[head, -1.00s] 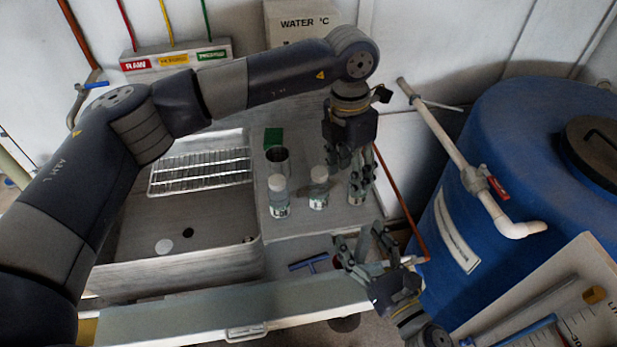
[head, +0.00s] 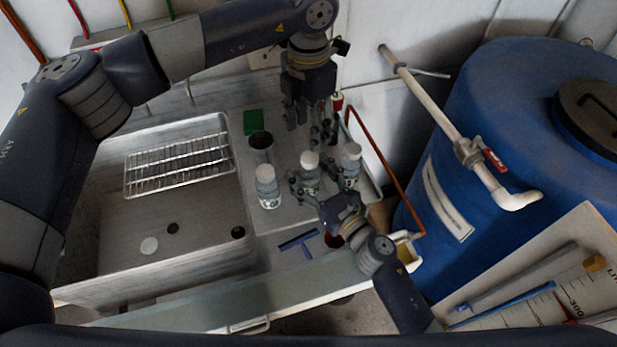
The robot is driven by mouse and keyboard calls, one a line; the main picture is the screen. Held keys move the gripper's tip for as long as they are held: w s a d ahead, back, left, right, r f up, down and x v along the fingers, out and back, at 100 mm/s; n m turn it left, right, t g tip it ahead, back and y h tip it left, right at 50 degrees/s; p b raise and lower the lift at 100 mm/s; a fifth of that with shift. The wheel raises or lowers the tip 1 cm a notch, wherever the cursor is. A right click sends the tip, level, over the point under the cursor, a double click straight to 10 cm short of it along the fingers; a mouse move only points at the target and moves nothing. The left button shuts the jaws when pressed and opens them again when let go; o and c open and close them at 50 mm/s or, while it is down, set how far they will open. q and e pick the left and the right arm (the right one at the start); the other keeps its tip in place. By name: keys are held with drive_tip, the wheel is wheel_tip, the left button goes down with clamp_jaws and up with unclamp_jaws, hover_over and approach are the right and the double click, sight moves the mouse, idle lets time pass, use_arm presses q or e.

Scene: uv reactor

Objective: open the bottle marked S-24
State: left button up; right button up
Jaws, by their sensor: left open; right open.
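Three clear bottles with white caps stand upright on the counter right of the sink: a left bottle (head: 268,189), a middle bottle (head: 309,174) and a right bottle (head: 350,165). Their labels are too small to read surely, so I cannot tell which is S-24. My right gripper (head: 318,193) is open at the middle bottle, its fingers low and close to it; I cannot tell if they touch. It partly hides the middle and right bottles' lower parts. My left gripper (head: 318,133) is open and empty, pointing down behind the middle and right bottles.
The sink (head: 190,225) holds a wire rack (head: 180,165). A blue T-shaped tool (head: 298,243) lies in front. A blue tank (head: 480,130) with a pipe (head: 440,120) bounds the right.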

use_arm(q)
drive_tip(key=shift+s+d+r, duration=0.15)
drive_tip(key=shift+s+d, duration=0.05)
drive_tip(key=shift+s, duration=0.05)
use_arm(e)
drive_tip(key=shift+w+a+r, duration=0.1)
drive_tip(key=shift+w+a, duration=0.05)
drive_tip(key=shift+w, duration=0.05)
use_arm(q)
drive_tip(key=shift+w+a, duration=0.1)
drive_tip(key=shift+w, duration=0.05)
use_arm(e)
drive_tip(key=shift+w, duration=0.1)
